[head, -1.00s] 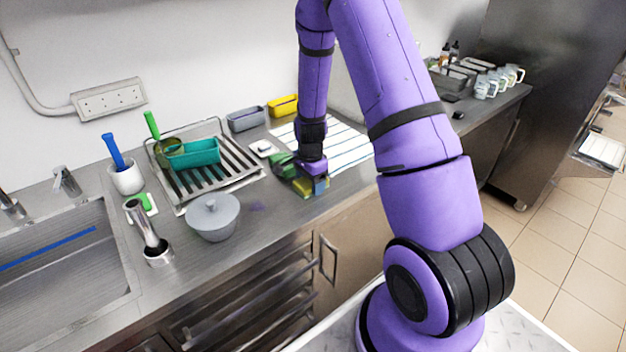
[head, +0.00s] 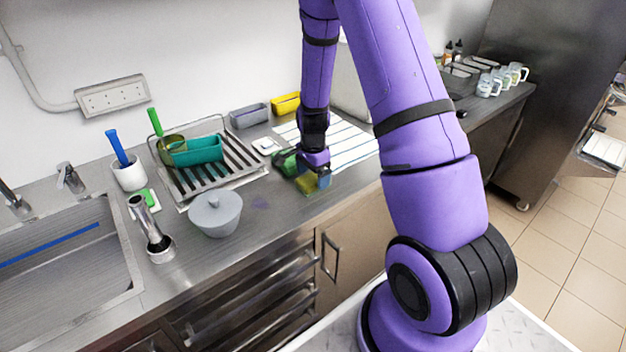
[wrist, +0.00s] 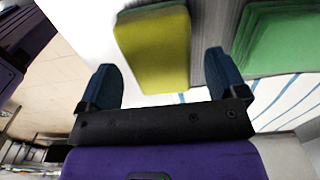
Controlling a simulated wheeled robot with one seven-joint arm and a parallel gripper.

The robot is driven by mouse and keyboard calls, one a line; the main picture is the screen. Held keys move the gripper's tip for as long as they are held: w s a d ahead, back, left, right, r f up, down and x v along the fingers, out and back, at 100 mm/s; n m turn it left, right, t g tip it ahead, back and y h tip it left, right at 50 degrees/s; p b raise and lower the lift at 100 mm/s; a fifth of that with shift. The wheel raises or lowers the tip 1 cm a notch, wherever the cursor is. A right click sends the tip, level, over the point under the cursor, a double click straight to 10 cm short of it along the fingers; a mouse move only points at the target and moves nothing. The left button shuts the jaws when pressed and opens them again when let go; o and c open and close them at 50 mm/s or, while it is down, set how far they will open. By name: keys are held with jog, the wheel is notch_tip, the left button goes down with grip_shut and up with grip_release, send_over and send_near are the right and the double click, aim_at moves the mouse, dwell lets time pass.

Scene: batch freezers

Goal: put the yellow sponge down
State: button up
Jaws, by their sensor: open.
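The yellow sponge (wrist: 153,48) shows in the wrist view between the two spread fingers of my gripper (wrist: 163,76), with a gap on each side. In the head view the sponge (head: 306,186) is a small yellow patch at the worktop's front part, partly hidden by my gripper (head: 318,172). My gripper is open just above it. Whether the sponge lies flat on the worktop is hard to tell.
A green item (wrist: 284,38) lies close beside the sponge; it also shows in the head view (head: 285,161). A striped white mat (head: 350,148) lies behind my gripper. A grey lidded bowl (head: 215,213) and a dish rack (head: 240,179) stand to the left.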

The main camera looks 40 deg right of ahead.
notch_tip(320, 180, up, 10)
notch_tip(320, 180, up, 18)
jog(key=n+t, duration=0.3)
jog(key=n, duration=0.5)
send_over(313, 178)
jog(key=s+a, duration=0.8)
jog(key=s, duration=0.1)
jog(key=s+a+r+n, duration=0.1)
jog(key=s+r+n, duration=0.2)
jog(key=s, duration=0.2)
jog(key=s+a+r+n+t, duration=0.1)
jog(key=s+a+r+n, duration=0.1)
jog(key=s, duration=0.4)
jog(key=s+a+r+n+t, duration=0.1)
jog(key=s+a+r+n, duration=0.1)
jog(key=s, duration=0.4)
jog(key=r+n, duration=0.1)
jog(key=n, duration=0.1)
jog(key=shift+s+r+n, duration=0.2)
jog(key=shift+r+n, duration=0.1)
jog(key=shift+r, duration=0.05)
